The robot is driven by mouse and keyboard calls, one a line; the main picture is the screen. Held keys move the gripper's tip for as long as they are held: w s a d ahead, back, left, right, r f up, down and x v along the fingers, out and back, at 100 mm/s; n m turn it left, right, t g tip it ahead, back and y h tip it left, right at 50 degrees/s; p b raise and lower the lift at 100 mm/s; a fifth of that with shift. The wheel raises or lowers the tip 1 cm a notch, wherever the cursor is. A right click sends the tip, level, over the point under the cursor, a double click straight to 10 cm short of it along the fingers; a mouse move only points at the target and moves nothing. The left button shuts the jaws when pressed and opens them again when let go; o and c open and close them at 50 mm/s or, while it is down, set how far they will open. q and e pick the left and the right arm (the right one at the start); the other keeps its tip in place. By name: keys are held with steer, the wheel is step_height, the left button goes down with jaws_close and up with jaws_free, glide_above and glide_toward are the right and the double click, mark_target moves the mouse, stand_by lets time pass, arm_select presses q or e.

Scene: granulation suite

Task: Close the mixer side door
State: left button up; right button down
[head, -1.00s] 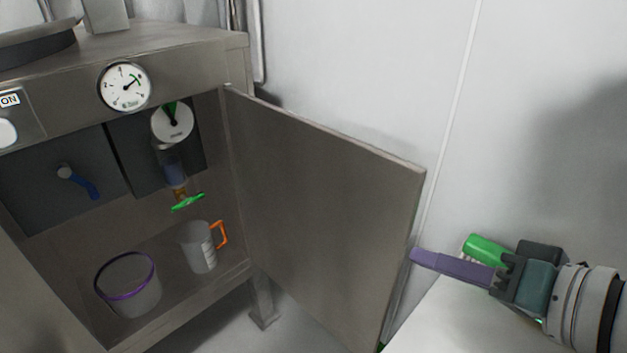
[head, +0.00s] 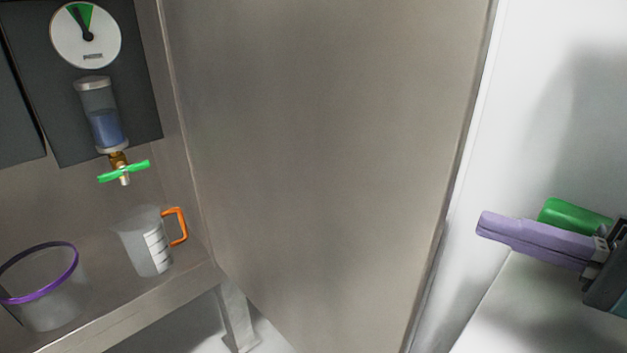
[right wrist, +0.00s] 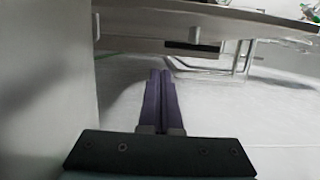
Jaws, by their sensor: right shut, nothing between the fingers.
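The mixer side door (head: 320,160) is a flat grey metal panel. It stands open in the head view, hinged along its left edge beside the mixer cabinet (head: 140,318). My right gripper (head: 482,224) has purple fingers, shut and empty. In the picture it lies to the right of the door's free edge, with a gap of pale wall between. In the right wrist view the closed fingers (right wrist: 161,75) point away from the camera, and a grey surface fills the left side. My left gripper is not in view.
Inside the cabinet are a purple-rimmed tub (head: 45,290), a measuring jug (head: 147,243) with an orange handle, a green-handled valve (head: 124,172) and a round dial (head: 85,35). A green object (head: 574,216) shows behind my right gripper. A white surface (head: 530,300) lies below it.

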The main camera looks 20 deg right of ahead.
mark_target(404, 221)
steer(key=w+a, duration=0.1)
steer(key=a, duration=0.2)
steer(key=w+a, duration=0.2)
steer(key=a, duration=0.1)
steer(key=w+a, duration=0.2)
steer(key=a, duration=0.1)
steer(key=shift+w, duration=0.1)
steer(key=shift+r, duration=0.1)
